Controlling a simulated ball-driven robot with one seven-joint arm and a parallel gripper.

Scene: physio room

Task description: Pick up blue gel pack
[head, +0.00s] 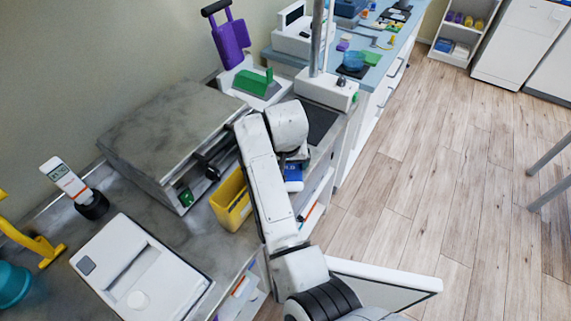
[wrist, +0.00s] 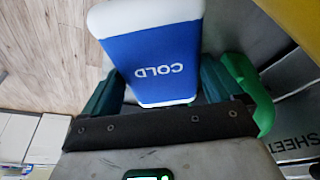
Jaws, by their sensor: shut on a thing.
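The blue gel pack (wrist: 155,62) is blue with a white end and the word COLD, upside down in the wrist view. My gripper (wrist: 160,85) has its dark green fingers on either side of the pack and is shut on it. In the head view a small part of the blue pack (head: 293,178) shows just right of my arm, beside the counter. My gripper is mostly hidden behind my arm there.
A yellow bin (head: 231,201) stands just left of my arm. A grey-topped box unit (head: 175,135) is on the counter behind it. Shelves with folders (head: 311,213) lie below right. A white machine (head: 142,272) is at front left. The wooden floor (head: 440,180) at right is clear.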

